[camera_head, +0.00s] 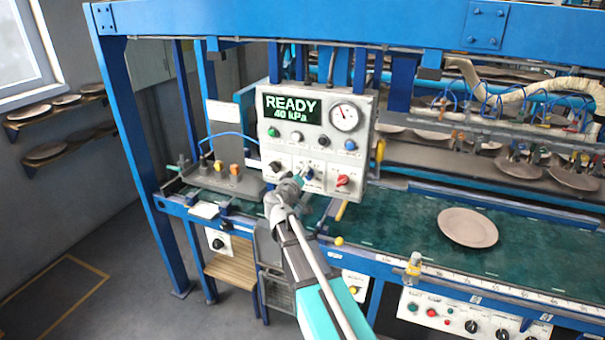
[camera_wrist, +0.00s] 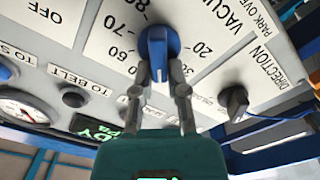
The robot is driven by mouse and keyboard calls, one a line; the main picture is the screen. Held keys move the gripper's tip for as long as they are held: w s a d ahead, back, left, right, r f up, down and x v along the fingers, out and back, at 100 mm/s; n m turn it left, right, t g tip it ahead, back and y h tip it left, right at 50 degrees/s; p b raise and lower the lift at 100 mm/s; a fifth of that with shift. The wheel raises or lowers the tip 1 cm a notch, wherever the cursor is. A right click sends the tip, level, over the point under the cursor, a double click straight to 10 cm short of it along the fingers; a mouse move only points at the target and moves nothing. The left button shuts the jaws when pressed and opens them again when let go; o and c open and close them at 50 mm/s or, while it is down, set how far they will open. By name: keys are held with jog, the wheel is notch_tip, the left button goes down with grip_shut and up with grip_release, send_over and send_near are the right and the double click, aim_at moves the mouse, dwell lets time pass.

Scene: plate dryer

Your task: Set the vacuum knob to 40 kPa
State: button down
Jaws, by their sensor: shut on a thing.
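The vacuum knob (camera_wrist: 157,45) is blue and sits on a white dial plate with printed numbers in the wrist view. In the head view my gripper (camera_head: 302,178) reaches the lower middle of the white control panel (camera_head: 368,160), at the blue knob. The green-lettered display (camera_head: 290,108) reads "READY 40 kPa".
A dark direction knob (camera_wrist: 234,101) stands beside the vacuum dial. A red knob (camera_head: 343,181) and a black knob (camera_head: 275,167) flank my gripper on the panel. A round gauge (camera_head: 344,117) sits above. A plate (camera_head: 467,227) lies on the green belt (camera_head: 400,238) to the right.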

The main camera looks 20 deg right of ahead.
jog(key=shift+w, duration=0.1)
jog(key=c, duration=0.7)
grip_release()
jog(key=shift+o, duration=0.2)
jog(key=shift+d, duration=0.1)
jog(key=v, duration=1.2)
